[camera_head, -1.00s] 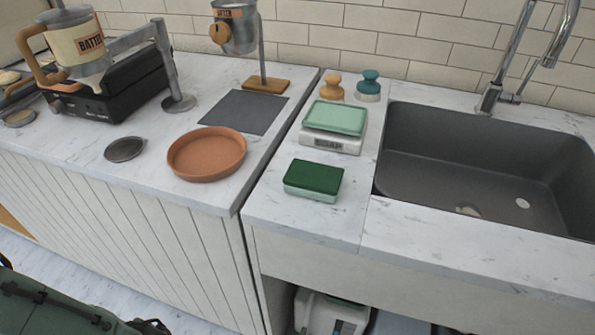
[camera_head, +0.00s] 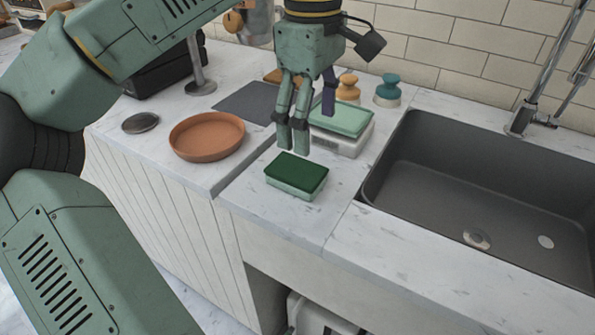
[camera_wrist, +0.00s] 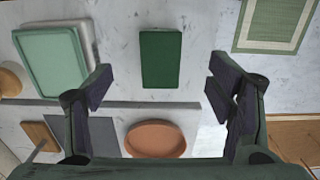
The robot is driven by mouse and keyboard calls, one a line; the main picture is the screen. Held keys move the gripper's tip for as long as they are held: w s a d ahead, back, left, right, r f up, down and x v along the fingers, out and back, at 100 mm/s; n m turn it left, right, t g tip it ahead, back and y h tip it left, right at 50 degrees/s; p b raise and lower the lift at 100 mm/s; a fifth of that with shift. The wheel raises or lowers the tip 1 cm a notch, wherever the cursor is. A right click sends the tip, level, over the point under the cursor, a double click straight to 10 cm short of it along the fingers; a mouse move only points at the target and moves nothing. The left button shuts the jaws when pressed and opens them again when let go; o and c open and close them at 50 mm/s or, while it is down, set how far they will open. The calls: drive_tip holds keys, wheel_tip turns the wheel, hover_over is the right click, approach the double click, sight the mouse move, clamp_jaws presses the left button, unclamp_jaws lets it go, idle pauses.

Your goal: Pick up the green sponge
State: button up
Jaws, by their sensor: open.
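The green sponge (camera_head: 297,176) lies on the marble counter left of the sink. It has a dark green top over a pale green lower layer. In the wrist view the sponge (camera_wrist: 160,58) shows as an upright dark green rectangle, between and beyond the fingers. My gripper (camera_head: 308,130) hangs pointing down in the head view, above the counter near the far side of the sponge. In the wrist view my gripper (camera_wrist: 158,90) is open, with its fingers wide apart and nothing between them.
A scale with a pale green tray (camera_head: 342,118) stands just behind the sponge. A terracotta dish (camera_head: 207,137) is to the left, the grey sink (camera_head: 480,190) to the right. Two knobbed tools, orange (camera_head: 348,86) and teal (camera_head: 388,90), stand at the back. Counter in front of the sponge is clear.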

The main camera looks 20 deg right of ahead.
hover_over(309, 174)
drive_tip(key=f, duration=0.4)
drive_tip(key=shift+a+f, duration=0.2)
drive_tip(key=shift+f, duration=0.15)
drive_tip(key=shift+d+f+p, duration=0.15)
drive_tip(key=shift+f+p, duration=0.3)
drive_tip(key=shift+f, duration=1.1)
drive_tip(key=shift+d+f+p, duration=0.1)
drive_tip(key=shift+f+p, duration=0.35)
drive_tip(key=shift+f, duration=1.05)
drive_tip(key=shift+c, duration=0.2)
drive_tip(key=c, duration=1.1)
drive_tip(key=shift+o, duration=0.2)
drive_tip(key=shift+r, duration=0.1)
